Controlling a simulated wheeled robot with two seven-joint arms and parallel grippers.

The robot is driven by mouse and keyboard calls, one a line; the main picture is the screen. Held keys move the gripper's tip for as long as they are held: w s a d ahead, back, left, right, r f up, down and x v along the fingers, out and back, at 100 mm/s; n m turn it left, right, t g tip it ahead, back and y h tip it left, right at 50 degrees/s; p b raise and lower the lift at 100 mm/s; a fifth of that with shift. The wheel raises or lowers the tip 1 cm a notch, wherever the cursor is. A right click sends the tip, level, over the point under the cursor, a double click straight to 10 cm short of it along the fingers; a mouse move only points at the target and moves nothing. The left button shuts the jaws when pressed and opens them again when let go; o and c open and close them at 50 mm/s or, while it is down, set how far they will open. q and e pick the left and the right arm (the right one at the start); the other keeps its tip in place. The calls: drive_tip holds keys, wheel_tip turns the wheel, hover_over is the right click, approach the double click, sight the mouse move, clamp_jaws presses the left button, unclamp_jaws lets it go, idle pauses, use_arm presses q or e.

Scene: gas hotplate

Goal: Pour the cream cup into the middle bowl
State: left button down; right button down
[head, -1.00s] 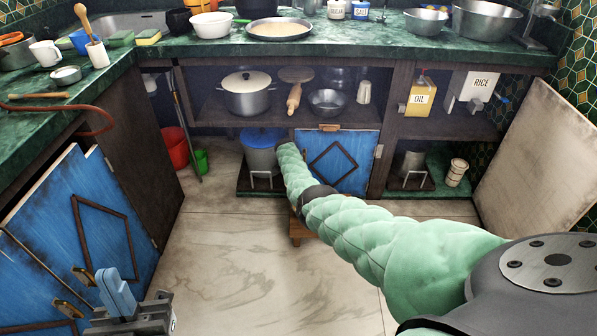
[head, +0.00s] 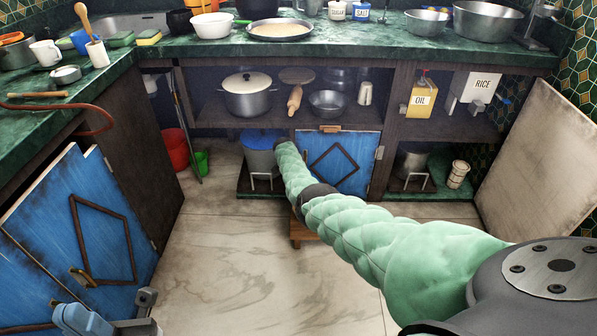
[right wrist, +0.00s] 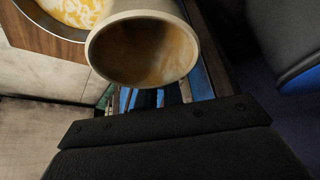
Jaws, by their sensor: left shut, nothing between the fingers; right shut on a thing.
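In the right wrist view, a pale cream-coloured cup (right wrist: 150,50) is tilted with its mouth towards the camera. Its inside is brownish, with an orange and cream smear along the lower wall. My right gripper (right wrist: 160,98) is shut on this cup; its fingertips are mostly hidden behind it. A bowl (right wrist: 72,12) with swirled orange and white contents stands beside the cup at the upper left, partly cut off. I cannot tell whether it is the middle bowl. In the head view my left gripper (head: 88,320) is shut and empty at the bottom left; my right gripper is hidden.
The bowl in the wrist view rests on a wooden top (right wrist: 50,40). In the head view, a wooden stool (head: 300,232) shows behind my right arm. A blue cabinet door (head: 95,225) is near my left gripper. The pale floor (head: 225,270) is clear.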

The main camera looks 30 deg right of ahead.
drive_tip(key=shift+r, duration=0.1)
drive_tip(key=shift+r+p, duration=1.7)
drive_tip(key=shift+r, duration=0.25)
drive_tip(key=shift+f, duration=0.1)
